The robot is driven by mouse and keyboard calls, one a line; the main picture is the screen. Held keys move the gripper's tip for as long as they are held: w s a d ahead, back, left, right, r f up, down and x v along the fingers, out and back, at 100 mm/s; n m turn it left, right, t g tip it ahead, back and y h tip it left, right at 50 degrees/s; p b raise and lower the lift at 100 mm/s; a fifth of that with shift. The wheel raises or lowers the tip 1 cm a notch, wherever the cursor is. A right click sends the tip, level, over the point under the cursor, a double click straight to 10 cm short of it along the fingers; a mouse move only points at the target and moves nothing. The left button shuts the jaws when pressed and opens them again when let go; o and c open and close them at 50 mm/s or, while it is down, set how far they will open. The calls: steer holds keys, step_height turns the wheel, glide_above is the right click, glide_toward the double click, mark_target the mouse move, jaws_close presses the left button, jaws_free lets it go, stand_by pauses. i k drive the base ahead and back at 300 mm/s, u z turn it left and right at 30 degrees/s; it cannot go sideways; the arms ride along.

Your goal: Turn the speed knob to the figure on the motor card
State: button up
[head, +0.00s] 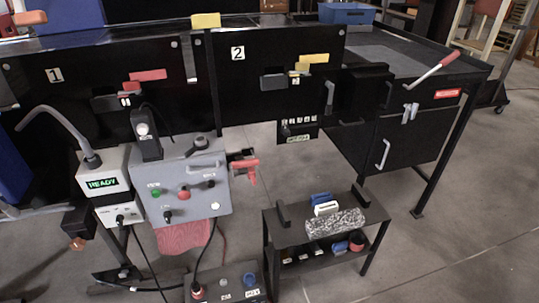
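A grey control box (185,180) stands at the left centre with its sloped face toward me. It bears a green button (156,192), a red button (183,194) and small black controls (210,184). A dark round knob-like part (200,143) sits on its top edge. I cannot tell which control is the speed knob, and no dial figures are readable. A small dark plate with a pale green label (298,138) hangs below panel 2; its writing is too small to read. I cannot identify the motor card for sure. My gripper is not in view.
A box with a green READY display (103,183) stands left of the control box. Black panels 1 (55,75) and 2 (238,53) stand behind. A red-handled part (247,170) juts right. Floor is clear at the lower right.

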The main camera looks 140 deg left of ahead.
mark_target(120, 218)
steer(key=u, duration=5.45)
